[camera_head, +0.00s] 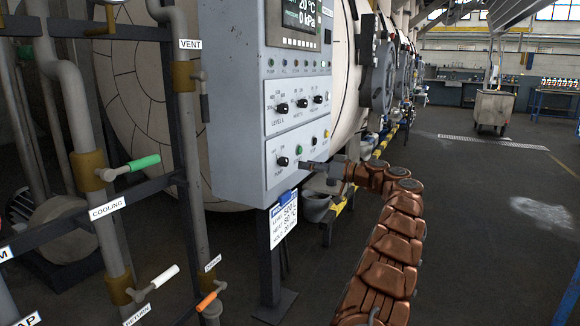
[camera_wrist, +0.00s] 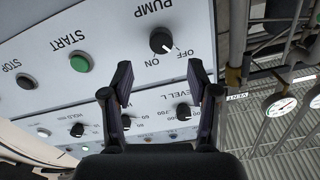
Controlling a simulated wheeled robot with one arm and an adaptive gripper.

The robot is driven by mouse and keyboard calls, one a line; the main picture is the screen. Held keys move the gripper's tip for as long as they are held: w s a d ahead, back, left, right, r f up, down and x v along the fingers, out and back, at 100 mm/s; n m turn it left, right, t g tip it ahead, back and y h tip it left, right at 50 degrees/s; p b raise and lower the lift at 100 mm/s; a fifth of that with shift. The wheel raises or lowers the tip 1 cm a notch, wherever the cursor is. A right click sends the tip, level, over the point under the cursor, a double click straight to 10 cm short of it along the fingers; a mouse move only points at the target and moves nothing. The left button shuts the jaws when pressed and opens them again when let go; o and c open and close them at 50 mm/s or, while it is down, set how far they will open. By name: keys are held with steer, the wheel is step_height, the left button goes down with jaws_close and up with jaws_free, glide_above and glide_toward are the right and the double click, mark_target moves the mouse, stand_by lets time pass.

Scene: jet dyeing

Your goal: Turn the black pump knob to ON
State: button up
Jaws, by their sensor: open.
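The black pump knob (camera_head: 282,161) is on the lower white panel of the grey control cabinet (camera_head: 238,130). In the wrist view the pump knob (camera_wrist: 162,41) sits above the label ON and beside the label OFF. Its white mark appears to point toward OFF. My gripper (camera_head: 306,165) is just right of the knob in the head view, near the panel. In the wrist view my gripper (camera_wrist: 161,78) is open, its two dark fingers apart and empty. The knob shows beyond the fingertips, not between them; I cannot tell the exact gap.
A green START button (camera_wrist: 80,62) and a dark STOP button (camera_wrist: 27,82) are on the same panel. Pipes with a green valve handle (camera_head: 144,163) stand left. Open floor (camera_head: 480,210) lies right.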

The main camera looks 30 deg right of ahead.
mark_target(287, 162)
steer(key=shift+x, duration=3.55)
jaws_close()
